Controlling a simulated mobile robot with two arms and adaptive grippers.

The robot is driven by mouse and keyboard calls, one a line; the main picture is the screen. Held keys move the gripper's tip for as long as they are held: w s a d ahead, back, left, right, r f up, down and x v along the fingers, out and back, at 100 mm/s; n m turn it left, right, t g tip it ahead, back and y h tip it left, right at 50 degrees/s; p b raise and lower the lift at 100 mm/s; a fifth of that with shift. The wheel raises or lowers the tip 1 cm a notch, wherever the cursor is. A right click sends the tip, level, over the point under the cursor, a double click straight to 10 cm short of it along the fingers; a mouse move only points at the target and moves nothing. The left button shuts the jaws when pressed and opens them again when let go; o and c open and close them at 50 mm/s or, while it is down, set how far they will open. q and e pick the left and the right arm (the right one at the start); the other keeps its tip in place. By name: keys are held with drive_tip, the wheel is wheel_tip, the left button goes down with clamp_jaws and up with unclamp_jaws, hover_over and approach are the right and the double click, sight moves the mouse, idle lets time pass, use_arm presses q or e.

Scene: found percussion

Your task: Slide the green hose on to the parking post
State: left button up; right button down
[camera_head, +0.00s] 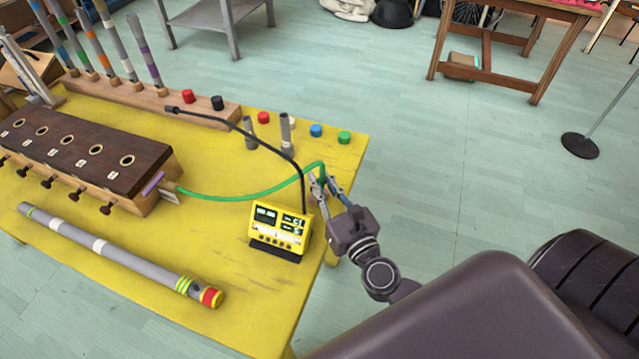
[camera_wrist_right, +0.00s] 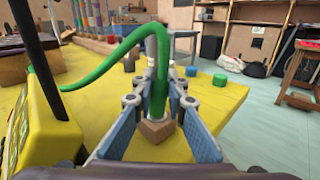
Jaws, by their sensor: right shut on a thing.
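The green hose (camera_head: 245,196) runs from the right end of the dark-topped wooden box (camera_head: 85,150), arcs over the yellow table and bends down into my right gripper (camera_head: 324,182). My right gripper is shut on the hose near its free end, above the table's right part. In the right wrist view the hose (camera_wrist_right: 110,62) bends down between the fingers (camera_wrist_right: 160,85). A small wooden block (camera_wrist_right: 155,131) sits just below the hose end. It may be the base of the parking post; the hose hides any post there, and I cannot tell whether they touch. My left gripper is out of view.
A yellow meter (camera_head: 279,229) with a black gooseneck (camera_head: 235,128) stands left of the right gripper. Two grey tubes (camera_head: 286,133) and coloured caps (camera_head: 344,137) stand behind. A long grey tube (camera_head: 120,255) lies in front. The table's right edge is close.

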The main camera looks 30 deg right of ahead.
drive_tip(key=shift+r, duration=0.35)
use_arm(q)
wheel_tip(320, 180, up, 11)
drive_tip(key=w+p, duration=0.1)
drive_tip(key=p, duration=1)
use_arm(e)
wheel_tip(320, 180, up, 19)
drive_tip(key=n+b, duration=0.1)
drive_tip(key=b, duration=0.4)
hover_over(321, 179)
drive_tip(key=shift+g, duration=0.3)
drive_tip(key=f, duration=1.1)
drive_tip(key=shift+w+a+f, duration=0.15)
drive_tip(key=shift+a, duration=0.1)
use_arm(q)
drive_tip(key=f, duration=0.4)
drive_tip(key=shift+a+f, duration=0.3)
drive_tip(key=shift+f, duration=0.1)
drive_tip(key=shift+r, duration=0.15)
use_arm(e)
wheel_tip(321, 179, down, 6)
drive_tip(key=b, duration=0.4)
drive_tip(key=shift+b, duration=0.3)
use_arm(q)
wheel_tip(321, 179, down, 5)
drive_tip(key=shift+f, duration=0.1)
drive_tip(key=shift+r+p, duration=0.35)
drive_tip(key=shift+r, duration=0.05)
use_arm(e)
drive_tip(key=shift+r, duration=0.2)
